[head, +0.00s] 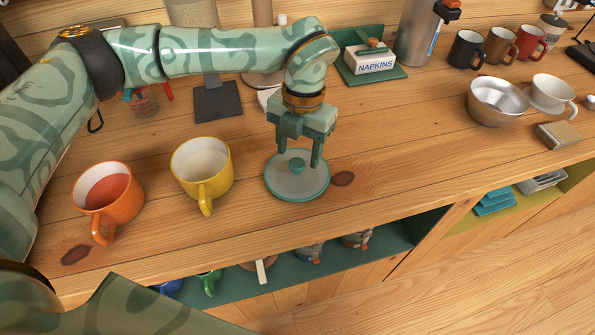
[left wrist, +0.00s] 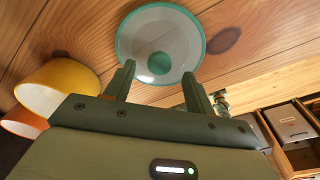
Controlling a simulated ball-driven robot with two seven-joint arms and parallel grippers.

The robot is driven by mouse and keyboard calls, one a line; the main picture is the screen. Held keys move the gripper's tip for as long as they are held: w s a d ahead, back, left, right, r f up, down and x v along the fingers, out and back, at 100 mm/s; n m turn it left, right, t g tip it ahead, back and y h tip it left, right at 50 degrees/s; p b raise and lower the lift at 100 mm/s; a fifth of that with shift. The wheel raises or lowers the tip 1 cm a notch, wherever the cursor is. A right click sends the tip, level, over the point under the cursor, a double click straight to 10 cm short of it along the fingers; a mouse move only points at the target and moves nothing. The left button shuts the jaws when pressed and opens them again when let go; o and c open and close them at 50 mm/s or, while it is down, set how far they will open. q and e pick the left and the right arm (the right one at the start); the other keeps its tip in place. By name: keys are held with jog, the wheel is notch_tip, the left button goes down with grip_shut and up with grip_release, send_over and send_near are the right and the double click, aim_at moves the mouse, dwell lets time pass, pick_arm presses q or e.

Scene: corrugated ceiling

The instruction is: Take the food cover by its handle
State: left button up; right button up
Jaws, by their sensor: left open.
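The food cover (head: 288,186) is a pale round disc with a green rim and a green knob handle (head: 296,166). It lies on the wooden counter, right of the yellow mug. In the left wrist view the cover (left wrist: 180,30) shows with its handle (left wrist: 159,63) between and just beyond my fingertips. My left gripper (head: 299,160) is open, pointing down over the cover, with its fingers on either side of the handle and nothing gripped. Whether the fingers touch the cover is hard to tell. My right gripper is not in view.
A yellow mug (head: 203,167) and an orange mug (head: 108,194) stand left of the cover. A metal bowl (head: 497,103) and a white cup (head: 551,92) stand at right. A napkin box (head: 371,60) is behind. The counter's front edge is close, with shelves below.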

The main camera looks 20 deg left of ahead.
aim_at(297, 169)
pick_arm(q)
notch_tip(297, 169, down, 3)
jog(key=shift+s+a+r, duration=0.1)
jog(key=shift+r, duration=0.15)
jog(key=c, duration=1.1)
jog(key=shift+o, duration=0.2)
